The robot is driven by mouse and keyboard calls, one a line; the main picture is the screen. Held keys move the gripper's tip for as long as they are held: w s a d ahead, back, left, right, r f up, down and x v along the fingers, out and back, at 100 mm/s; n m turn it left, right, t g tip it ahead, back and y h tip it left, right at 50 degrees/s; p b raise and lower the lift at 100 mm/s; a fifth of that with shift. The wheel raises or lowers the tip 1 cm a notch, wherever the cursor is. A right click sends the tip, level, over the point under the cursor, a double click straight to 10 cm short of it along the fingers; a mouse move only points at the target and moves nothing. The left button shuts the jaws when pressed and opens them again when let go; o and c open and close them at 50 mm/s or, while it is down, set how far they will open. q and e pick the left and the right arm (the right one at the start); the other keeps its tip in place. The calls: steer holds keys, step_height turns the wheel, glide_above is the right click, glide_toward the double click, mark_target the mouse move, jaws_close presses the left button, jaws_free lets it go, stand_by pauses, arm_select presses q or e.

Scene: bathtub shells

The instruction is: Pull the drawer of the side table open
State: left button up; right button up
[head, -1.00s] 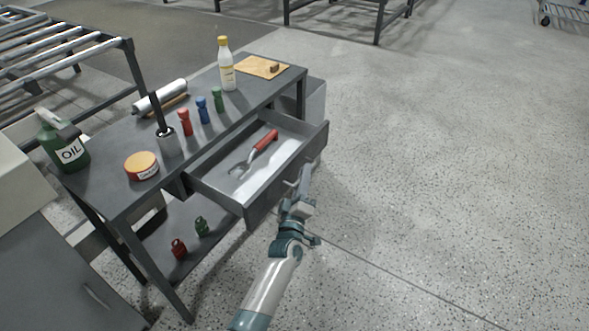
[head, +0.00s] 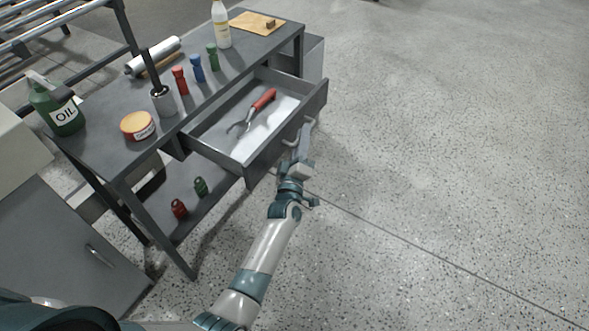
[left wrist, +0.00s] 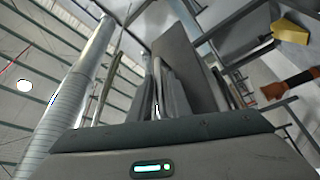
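The dark grey side table (head: 95,150) stands at left in the head view. Its drawer (head: 250,165) is pulled well out and holds a red-handled tool (head: 262,100). The curved drawer handle (head: 316,122) is on the drawer front. My left gripper (head: 303,138) is at this handle, its fingers close together around it and partly covering it. In the left wrist view the fingers (left wrist: 165,90) stand close together with a thin light bar between them. My right gripper is not in view.
On the tabletop stand an oil can (head: 58,105), an orange-topped tin (head: 137,126), several small coloured bottles (head: 197,68), a white bottle (head: 221,28) and a board (head: 250,20). A cabinet (head: 75,235) stands at lower left. The floor at right is clear.

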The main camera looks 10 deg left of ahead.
arm_select(q)
steer(key=v, duration=1.6)
steer(key=shift+s, duration=0.3)
steer(key=shift+f, duration=0.15)
